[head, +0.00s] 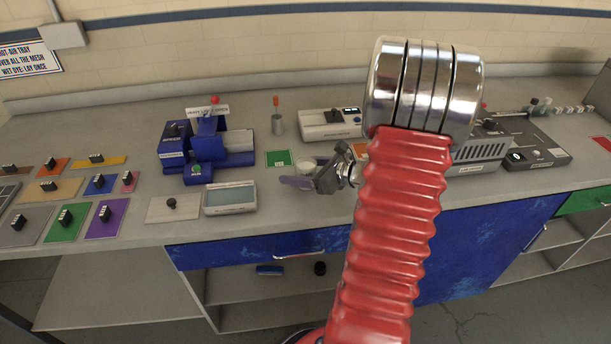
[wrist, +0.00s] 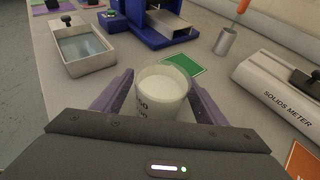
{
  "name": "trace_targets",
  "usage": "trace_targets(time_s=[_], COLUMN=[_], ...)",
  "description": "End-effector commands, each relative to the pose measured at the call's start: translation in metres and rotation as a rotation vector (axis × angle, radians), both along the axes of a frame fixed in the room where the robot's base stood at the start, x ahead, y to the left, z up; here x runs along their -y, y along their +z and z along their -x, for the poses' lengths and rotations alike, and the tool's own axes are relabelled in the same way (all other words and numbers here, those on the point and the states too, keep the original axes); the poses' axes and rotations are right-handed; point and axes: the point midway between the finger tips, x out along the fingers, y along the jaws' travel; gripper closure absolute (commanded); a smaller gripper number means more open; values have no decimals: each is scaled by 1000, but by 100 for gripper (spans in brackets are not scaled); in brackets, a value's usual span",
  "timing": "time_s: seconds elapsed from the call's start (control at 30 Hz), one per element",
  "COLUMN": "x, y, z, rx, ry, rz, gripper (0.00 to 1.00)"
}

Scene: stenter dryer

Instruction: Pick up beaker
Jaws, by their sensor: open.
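The beaker (wrist: 161,92) is a clear upright cup with dark markings and whitish contents. It stands on the grey bench between the two purple fingers of my gripper (wrist: 155,95) in the wrist view. The fingers are open, one on each side of it; I cannot tell whether either touches it. In the head view my gripper (head: 300,180) is low over the bench front, and the beaker (head: 306,165) shows only in part behind it.
A green card (wrist: 182,68) lies just behind the beaker. A tray of liquid (wrist: 85,50) is at the left, a blue machine (wrist: 150,20) behind. A metal cup with an orange-handled tool (wrist: 226,40) and the solids meter (wrist: 275,90) stand to the right.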

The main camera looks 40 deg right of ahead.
Motion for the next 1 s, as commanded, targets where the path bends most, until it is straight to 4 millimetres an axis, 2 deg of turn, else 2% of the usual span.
trace_targets(time_s=[0.13, 0.67, 1.0], x=[-3, -2, -2], y=[-4, -4, -4], z=[-8, -8, -8], rx=[0, 0, 0], ry=[1, -1, -1], rz=[-1, -1, -1], gripper=[34, 34, 58])
